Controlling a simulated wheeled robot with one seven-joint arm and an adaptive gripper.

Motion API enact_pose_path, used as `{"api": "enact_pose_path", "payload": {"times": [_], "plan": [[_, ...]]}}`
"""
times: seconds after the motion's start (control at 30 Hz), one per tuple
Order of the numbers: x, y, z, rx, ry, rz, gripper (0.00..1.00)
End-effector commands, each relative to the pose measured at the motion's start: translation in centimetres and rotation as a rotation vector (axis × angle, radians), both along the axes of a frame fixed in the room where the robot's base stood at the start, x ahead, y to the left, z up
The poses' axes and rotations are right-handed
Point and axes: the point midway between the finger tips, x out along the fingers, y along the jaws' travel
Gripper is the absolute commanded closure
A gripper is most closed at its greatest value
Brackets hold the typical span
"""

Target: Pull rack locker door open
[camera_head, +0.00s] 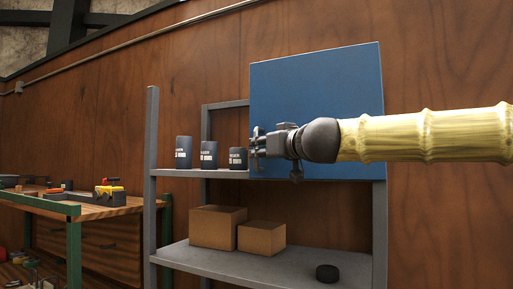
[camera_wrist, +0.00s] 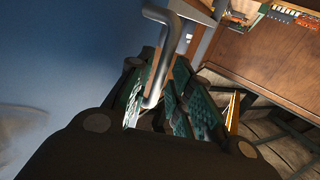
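The blue locker door (camera_head: 315,85) covers the upper right part of the grey rack in the head view. I cannot tell whether it stands ajar. In the wrist view the door (camera_wrist: 60,70) fills the left side. A bent grey metal handle (camera_wrist: 164,60) reaches down to between the dark fingers with green pads. My gripper (camera_head: 258,145) is at the door's lower left edge and hides most of the handle in the head view. In the wrist view my gripper (camera_wrist: 165,95) has its fingers around the handle; whether they press on it is unclear.
Dark canisters (camera_head: 184,153) stand on the rack's upper shelf left of the door. A workbench (camera_head: 95,207) stands at left. A wood-panelled wall (camera_head: 450,75) is behind.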

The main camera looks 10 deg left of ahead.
Motion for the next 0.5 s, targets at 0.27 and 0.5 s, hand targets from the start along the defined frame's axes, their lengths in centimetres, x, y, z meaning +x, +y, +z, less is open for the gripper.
{"api": "enact_pose_path", "payload": {"times": [0.27, 0.5], "plan": [[1.7, 1.5, 0.0, -0.001, 0.001, 0.001, 0.79], [2.0, 1.8, -0.1, -0.001, 0.000, 0.000, 0.79]]}}
